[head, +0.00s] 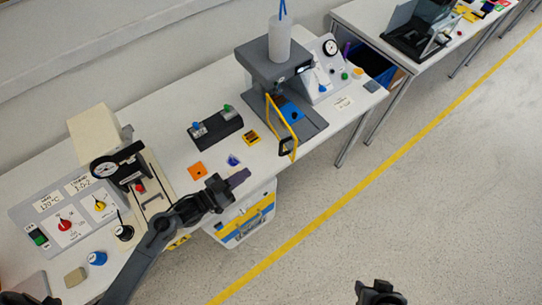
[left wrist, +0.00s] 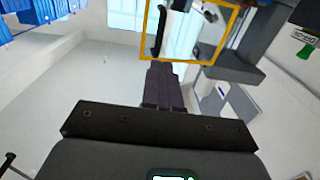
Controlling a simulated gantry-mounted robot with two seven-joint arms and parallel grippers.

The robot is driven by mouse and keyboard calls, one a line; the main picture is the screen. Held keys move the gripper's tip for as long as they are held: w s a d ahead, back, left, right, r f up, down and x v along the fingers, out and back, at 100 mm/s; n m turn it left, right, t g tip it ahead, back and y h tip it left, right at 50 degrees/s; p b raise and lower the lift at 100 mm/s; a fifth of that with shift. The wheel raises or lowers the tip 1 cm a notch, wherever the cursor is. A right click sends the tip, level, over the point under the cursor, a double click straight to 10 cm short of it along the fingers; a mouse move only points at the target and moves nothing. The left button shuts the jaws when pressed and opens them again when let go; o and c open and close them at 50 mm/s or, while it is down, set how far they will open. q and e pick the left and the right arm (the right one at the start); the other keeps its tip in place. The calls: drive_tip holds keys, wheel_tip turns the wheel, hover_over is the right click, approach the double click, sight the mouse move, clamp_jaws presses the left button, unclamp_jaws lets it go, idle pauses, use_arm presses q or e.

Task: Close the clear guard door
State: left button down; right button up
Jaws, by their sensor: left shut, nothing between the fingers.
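The clear guard door (head: 281,119) has a yellow frame and a dark handle (head: 286,146). It stands swung out from the front of the grey press (head: 272,66), towards the table's front edge. In the left wrist view the yellow frame (left wrist: 177,60) crosses the top, with the black handle (left wrist: 160,30) upright at its left side. My left gripper (head: 240,177) is shut and empty, below and left of the door and apart from it. Its fingers (left wrist: 163,80) point towards the door's lower edge in the wrist view. My right gripper (head: 380,293) shows only partly at the bottom edge.
A black box with knobs (head: 215,130), an orange piece (head: 197,170) and a small blue piece (head: 233,160) lie left of the press. A gauge panel (head: 326,70) stands right of it. A white bin (head: 243,225) is below the table edge. The floor in front is clear.

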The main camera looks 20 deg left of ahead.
use_arm(q)
drive_tip(key=x, duration=1.1)
drive_tip(key=shift+w+d, duration=0.2)
drive_tip(key=shift+w, duration=0.05)
drive_tip(key=shift+d, duration=0.1)
